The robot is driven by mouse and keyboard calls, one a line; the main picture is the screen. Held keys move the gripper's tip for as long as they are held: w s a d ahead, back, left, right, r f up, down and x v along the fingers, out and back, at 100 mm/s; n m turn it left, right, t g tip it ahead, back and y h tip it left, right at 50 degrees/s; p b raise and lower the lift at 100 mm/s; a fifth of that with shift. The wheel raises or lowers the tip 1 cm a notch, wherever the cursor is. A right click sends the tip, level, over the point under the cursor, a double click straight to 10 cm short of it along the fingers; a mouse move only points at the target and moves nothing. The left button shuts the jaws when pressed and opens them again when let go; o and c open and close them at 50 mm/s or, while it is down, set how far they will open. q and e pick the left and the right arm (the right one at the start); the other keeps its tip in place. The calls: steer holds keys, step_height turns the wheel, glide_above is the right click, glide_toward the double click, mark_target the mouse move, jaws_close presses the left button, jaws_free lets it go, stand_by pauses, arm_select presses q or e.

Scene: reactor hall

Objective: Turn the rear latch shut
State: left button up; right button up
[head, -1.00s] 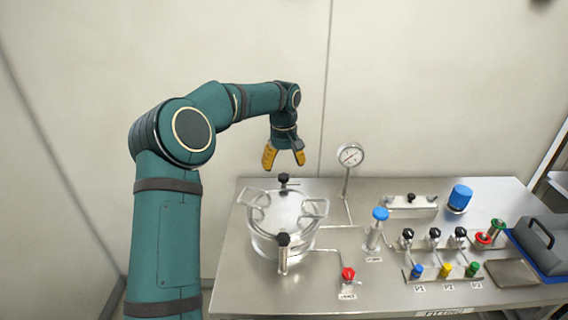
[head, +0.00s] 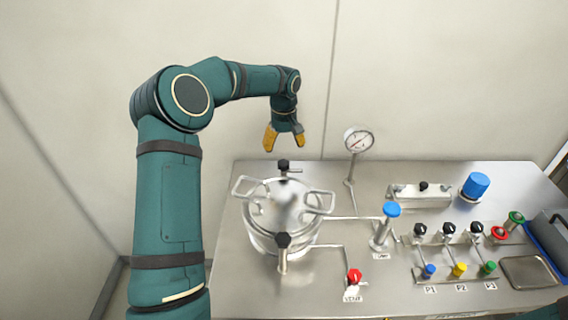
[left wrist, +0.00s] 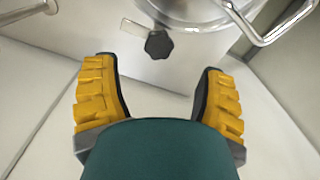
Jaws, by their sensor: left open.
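The rear latch (head: 284,165) has a black knob and stands at the back rim of the round metal pressure vessel (head: 281,241). In the left wrist view the latch's black knob (left wrist: 158,44) lies ahead of the fingers, between their lines, with the vessel lid (left wrist: 195,12) beyond it. My left gripper (head: 284,147) is open and empty, pointing down just above and behind the rear latch, apart from it. In the left wrist view its two yellow fingers (left wrist: 158,85) are spread wide. A front latch (head: 283,243) with a black knob stands at the vessel's near side. My right gripper is not in view.
Two lid handles (head: 320,203) stick out beside the latches. A pressure gauge (head: 359,141) on a thin post stands right of the vessel. A blue-topped valve (head: 391,211) and red vent valve (head: 354,277) stand nearby. Bare wall lies behind the bench.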

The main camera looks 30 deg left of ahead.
mark_target(284, 163)
arm_select(q)
step_height(284, 163, down, 8)
steer(key=shift+r, duration=0.1)
stand_by(0.4)
steer(key=c, duration=1.2)
